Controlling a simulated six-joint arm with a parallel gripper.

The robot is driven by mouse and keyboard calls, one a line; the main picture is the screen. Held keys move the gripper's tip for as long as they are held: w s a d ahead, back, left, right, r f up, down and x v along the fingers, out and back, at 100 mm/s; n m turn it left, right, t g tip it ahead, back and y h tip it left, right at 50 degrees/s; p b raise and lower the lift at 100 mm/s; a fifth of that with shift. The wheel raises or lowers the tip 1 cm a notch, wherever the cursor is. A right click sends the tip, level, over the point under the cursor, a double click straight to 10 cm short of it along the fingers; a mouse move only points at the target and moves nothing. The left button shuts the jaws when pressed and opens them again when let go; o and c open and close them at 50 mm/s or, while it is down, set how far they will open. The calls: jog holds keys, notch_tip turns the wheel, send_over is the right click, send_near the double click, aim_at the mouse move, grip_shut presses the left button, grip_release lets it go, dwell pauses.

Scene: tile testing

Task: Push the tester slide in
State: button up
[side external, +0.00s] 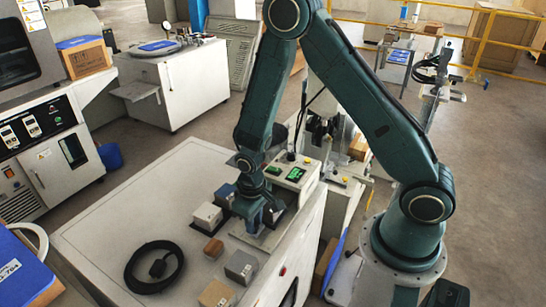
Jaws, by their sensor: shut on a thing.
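The tester (290,173), a pale unit with green lit displays, stands near the right edge of the light bench top. A pale flat plate, which looks like its slide (244,236), lies in front of it. My gripper (253,229) points straight down over this plate, with its fingers low at the plate. The fingers look closed on a part of the slide, but the gripped part is mostly hidden. How far the slide sticks out of the tester is hard to tell behind my arm.
A white-topped block (207,216) and a blue block (225,195) stand close left of my gripper. A brown cube (213,248), a grey block (241,267) and a tan block (217,295) lie toward the front. A coiled black cable (153,267) lies front left. The bench's back left is clear.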

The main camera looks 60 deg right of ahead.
aim_at(265, 207)
jog(key=shift+d, duration=5.7)
jog(key=o, duration=0.6)
jog(key=shift+r, duration=0.1)
